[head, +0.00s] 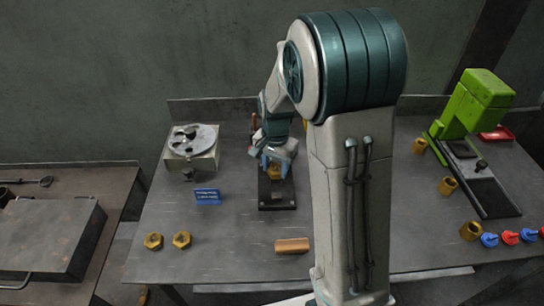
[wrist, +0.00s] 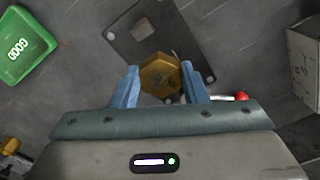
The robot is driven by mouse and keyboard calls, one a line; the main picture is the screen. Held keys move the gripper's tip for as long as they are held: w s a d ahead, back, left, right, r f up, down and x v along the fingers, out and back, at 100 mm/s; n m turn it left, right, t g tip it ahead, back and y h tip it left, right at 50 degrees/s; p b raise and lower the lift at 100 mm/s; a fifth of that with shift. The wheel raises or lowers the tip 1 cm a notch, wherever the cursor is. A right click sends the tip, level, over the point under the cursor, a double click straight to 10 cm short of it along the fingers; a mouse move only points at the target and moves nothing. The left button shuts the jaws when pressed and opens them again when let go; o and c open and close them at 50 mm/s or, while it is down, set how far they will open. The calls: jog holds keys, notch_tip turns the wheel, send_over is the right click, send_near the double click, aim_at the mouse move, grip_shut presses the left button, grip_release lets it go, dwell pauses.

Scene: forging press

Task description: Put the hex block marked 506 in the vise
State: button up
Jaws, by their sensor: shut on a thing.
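My gripper (head: 275,162) is shut on a brass-coloured hex block (wrist: 160,75), which sits between its two blue fingers in the wrist view. No number can be read on the block. The block also shows in the head view (head: 275,173), over a dark bolted base plate (head: 264,200) with a small grey block (head: 277,195) on it. This fixture looks like the vise, and its plate also shows in the wrist view (wrist: 122,38). Its rear part is hidden by my gripper. I cannot tell whether the held block touches it.
Two brass hex pieces (head: 153,241) (head: 181,240) and a copper-coloured bar (head: 292,245) lie in front. A round-plated fixture (head: 190,150) and blue sign (head: 207,196) are left. A green press (head: 480,100) and several brass pieces (head: 447,185) are right. A green GOOD tray (wrist: 24,45) is upper left.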

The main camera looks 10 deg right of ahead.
aim_at(275, 189)
jog(key=shift+s+f+b, duration=0.15)
jog(key=shift+f+b, duration=0.35)
jog(key=shift+f, duration=0.2)
jog(key=shift+f+b, duration=1.45)
jog(key=shift+f, duration=0.6)
jog(key=shift+f, duration=0.15)
jog(key=o, duration=1.3)
jog(key=shift+c, duration=0.2)
jog(key=shift+r+p, duration=2.8)
jog(key=shift+r, duration=1.25)
